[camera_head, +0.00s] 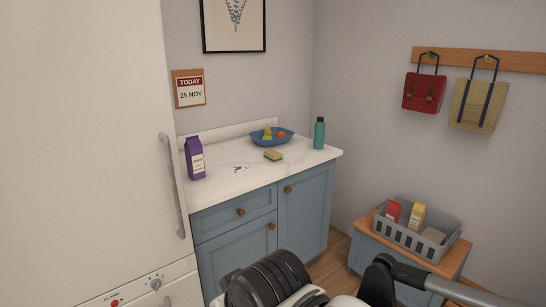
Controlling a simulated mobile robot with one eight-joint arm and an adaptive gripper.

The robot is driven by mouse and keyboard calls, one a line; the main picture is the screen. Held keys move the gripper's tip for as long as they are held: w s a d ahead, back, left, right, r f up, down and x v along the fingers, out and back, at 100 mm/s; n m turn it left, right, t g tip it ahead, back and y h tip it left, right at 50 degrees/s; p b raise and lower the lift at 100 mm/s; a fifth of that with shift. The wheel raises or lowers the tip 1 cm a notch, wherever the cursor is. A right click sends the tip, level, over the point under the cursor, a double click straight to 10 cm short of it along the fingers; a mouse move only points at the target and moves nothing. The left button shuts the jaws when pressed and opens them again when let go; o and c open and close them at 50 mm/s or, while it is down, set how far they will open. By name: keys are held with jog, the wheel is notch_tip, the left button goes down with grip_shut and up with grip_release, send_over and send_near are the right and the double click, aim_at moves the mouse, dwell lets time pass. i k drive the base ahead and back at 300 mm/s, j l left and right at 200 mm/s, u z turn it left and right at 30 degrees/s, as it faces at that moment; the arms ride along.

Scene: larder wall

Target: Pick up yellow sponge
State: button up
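The yellow sponge (273,156), with a dark green layer, lies flat on the white marbled countertop (226,183). It is just in front of the blue bowl (262,141), between the purple carton and the teal bottle. Nothing is touching it that I can see. Parts of my own arm show at the bottom of the view, well below and in front of the counter. My gripper's fingers are not visible.
A purple carton (195,158) stands at the counter's left, beside the white fridge (90,130). A teal bottle (319,133) stands at the right end. The bowl holds fruit. A grey crate (405,238) sits on a low cabinet (366,255) at right.

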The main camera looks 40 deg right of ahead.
aim_at(273, 155)
jog(key=i+l+z, duration=0.25)
jog(key=i+l, duration=0.2)
jog(key=i+l+z, duration=0.2)
jog(key=i+l, duration=0.25)
jog(key=i+l+z, duration=0.25)
jog(key=i, duration=0.25)
jog(key=i+l+z, duration=0.2)
jog(key=i, duration=0.3)
jog(key=i+l+z, duration=0.25)
jog(key=i, duration=0.3)
